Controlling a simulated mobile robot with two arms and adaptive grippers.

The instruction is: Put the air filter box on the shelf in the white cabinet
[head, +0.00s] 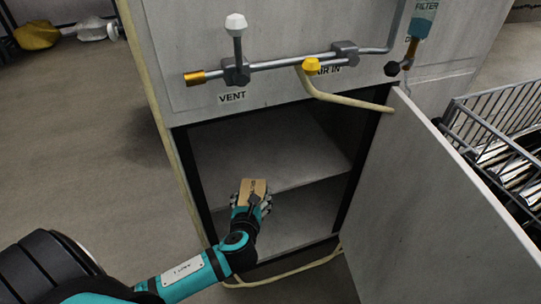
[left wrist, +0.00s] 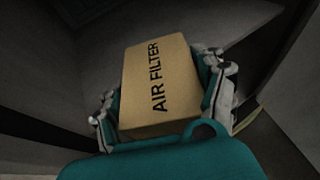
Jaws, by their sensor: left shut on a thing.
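The air filter box (head: 255,186) is a small tan carton at the front of the white cabinet's (head: 200,45) opening. In the left wrist view the box (left wrist: 165,85) shows the words AIR FILTER. My left gripper (head: 251,197) is shut on it, with its fingers on both sides of the box in the left wrist view (left wrist: 163,95). The shelf (head: 270,145) is a grey board inside the cabinet. The box overlaps its front edge in the head view; whether it touches the shelf I cannot tell. My right gripper is not in view.
The cabinet door (head: 430,200) stands open to the right. A lower compartment (head: 300,220) lies under the shelf. Pipes with a vent valve (head: 236,65) and a pale hose (head: 345,101) run above the opening. A wire basket (head: 500,110) stands at right.

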